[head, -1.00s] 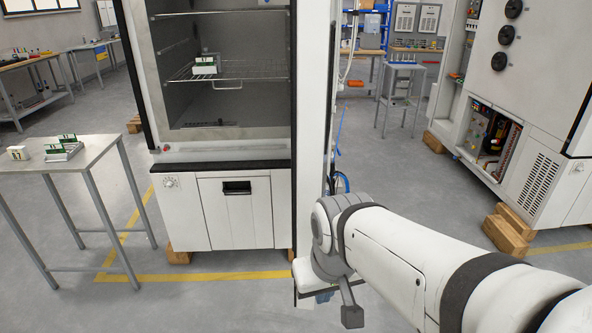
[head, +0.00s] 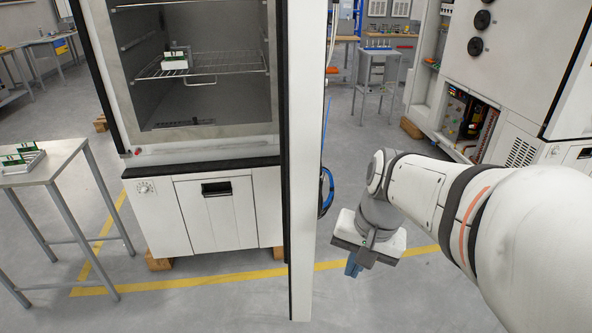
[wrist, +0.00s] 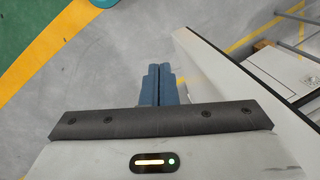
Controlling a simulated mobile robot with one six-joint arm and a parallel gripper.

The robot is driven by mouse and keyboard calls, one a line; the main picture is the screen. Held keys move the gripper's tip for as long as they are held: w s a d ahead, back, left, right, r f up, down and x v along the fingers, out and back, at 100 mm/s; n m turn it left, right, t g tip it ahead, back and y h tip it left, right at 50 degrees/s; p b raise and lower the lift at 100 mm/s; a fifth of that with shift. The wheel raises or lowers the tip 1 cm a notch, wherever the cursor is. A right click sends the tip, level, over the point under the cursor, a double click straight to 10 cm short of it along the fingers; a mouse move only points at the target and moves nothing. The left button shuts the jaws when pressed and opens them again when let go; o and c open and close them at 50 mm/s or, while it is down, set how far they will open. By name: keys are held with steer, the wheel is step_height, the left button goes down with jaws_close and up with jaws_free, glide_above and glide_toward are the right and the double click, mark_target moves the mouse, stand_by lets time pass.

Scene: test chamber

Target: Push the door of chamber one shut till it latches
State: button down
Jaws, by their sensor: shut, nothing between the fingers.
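The chamber (head: 225,215) stands open, its dark inside and wire shelf in view. Its door (head: 303,160) is swung out towards me and appears almost edge-on as a tall white panel with a dark seal strip on its left side. My gripper (head: 353,265) is to the right of the door, low down and pointing downward, with a gap of floor visible between them. In the wrist view, its blue fingers (wrist: 158,84) are together and empty. The door's pale edge (wrist: 240,85) runs diagonally to the right of them, apart from the fingertips. The latch is not clearly visible.
A small table (head: 40,172) with green-and-white board holders stands at left. A green-and-white piece (head: 175,60) sits on the chamber shelf. Another large cabinet (head: 505,75) stands at right. Yellow tape marks the floor, which is clear around my gripper.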

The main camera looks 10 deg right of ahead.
steer(key=w+d+r+m+t+y+p, duration=0.1)
steer(key=w+d+r+m+y+p, duration=0.15)
steer(key=w+d+m+y, duration=0.4)
steer(key=w+d+r+m+y+p, duration=0.1)
steer(key=w+d+r+m, duration=0.25)
steer(key=m, duration=0.55)
steer(key=w+a+f, duration=0.1)
steer(key=a+f, duration=0.1)
steer(key=a, duration=0.3)
steer(key=w+a+f+p, duration=0.1)
steer(key=a+f, duration=0.2)
steer(key=a, duration=0.3)
steer(key=shift+w+f, duration=0.25)
steer(key=shift+f, duration=0.1)
steer(key=shift+a+n, duration=0.1)
steer(key=shift+n, duration=0.15)
